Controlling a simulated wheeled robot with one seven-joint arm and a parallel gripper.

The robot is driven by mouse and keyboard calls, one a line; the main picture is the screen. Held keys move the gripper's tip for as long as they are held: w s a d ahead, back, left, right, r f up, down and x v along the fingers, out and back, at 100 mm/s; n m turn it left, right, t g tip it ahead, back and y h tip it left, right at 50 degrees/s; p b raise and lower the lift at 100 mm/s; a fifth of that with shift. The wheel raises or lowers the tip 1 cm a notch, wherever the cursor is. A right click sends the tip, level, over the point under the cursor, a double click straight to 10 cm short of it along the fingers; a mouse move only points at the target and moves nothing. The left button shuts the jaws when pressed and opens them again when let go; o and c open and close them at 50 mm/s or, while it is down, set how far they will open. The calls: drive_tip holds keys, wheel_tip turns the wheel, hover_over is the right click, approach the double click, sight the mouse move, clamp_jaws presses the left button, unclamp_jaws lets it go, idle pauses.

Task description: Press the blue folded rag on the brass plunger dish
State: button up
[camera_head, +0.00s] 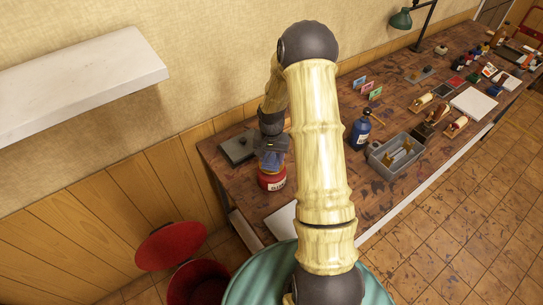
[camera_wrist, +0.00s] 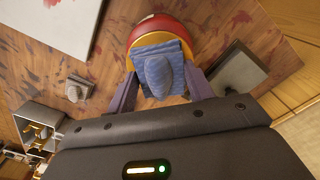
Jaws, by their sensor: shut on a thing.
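The blue folded rag (camera_wrist: 160,68) sits between the two fingers of my gripper (camera_wrist: 161,90), which is shut on it. The rag also shows as a small blue patch in the head view (camera_head: 272,161), just under my gripper (camera_head: 271,150). The plunger can is red (camera_head: 272,182) and stands near the left end of the bench. In the wrist view its red rim (camera_wrist: 155,24) and brass dish (camera_wrist: 150,44) show behind the rag. The rag covers most of the dish. I cannot tell whether the rag touches it.
A dark slab (camera_head: 236,148) lies just left of the can. A blue bottle (camera_head: 360,130) and a grey bin (camera_head: 396,153) stand to the right. A white sheet (camera_wrist: 64,22) and a grey knobbed block (camera_wrist: 76,88) show in the wrist view. A white shelf (camera_head: 80,80) juts out at upper left.

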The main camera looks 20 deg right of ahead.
sight(272, 156)
drive_tip(key=shift+f+b, duration=0.4)
drive_tip(key=shift+f, duration=0.2)
idle(1.0)
drive_tip(key=shift+s, duration=0.15)
drive_tip(key=shift+r, duration=0.1)
drive_tip(key=shift+r+p, duration=2.4)
drive_tip(key=shift+r, duration=1.1)
drive_tip(key=shift+f, duration=0.1)
